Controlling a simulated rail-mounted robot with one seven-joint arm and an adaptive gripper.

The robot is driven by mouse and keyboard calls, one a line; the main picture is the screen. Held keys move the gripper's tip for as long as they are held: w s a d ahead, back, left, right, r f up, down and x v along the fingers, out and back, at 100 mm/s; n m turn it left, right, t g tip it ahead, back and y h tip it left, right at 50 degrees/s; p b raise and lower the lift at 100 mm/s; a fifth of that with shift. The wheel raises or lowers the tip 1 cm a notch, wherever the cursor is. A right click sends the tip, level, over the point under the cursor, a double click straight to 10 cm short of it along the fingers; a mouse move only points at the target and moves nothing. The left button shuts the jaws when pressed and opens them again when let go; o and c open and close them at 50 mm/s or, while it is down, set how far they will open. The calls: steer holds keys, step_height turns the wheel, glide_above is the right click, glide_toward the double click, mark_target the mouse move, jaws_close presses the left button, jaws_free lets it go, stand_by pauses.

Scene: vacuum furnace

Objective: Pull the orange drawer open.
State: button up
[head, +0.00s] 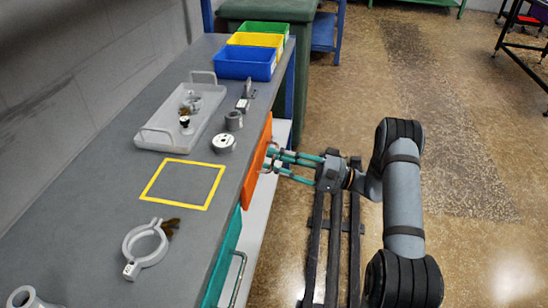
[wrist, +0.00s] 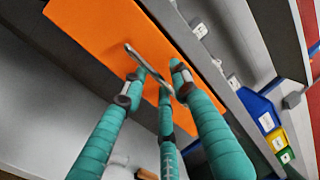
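The orange drawer front (head: 257,160) is on the bench's right side, below the top edge, and looks shut. It also fills the upper left of the wrist view (wrist: 100,35). Its metal bar handle (wrist: 146,62) stands out from the front. My gripper (head: 270,161) has teal fingers reaching to the drawer from the right. In the wrist view my gripper (wrist: 155,84) has its fingertips apart, on either side of the handle. I see a gap between fingers and bar, though contact at the handle's near end is hard to tell.
A teal drawer (head: 226,262) with its own handle is nearer, beside the orange one. On the bench (head: 105,215) are a grey tray (head: 205,108), a ring clamp (head: 145,250) and a yellow outlined square (head: 183,184). Bins stand at the far end.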

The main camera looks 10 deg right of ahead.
steer(key=shift+w+a, duration=0.1)
steer(key=shift+a, duration=0.15)
steer(key=shift+c, duration=0.4)
jaws_close()
steer(key=shift+r, duration=0.1)
stand_by(0.3)
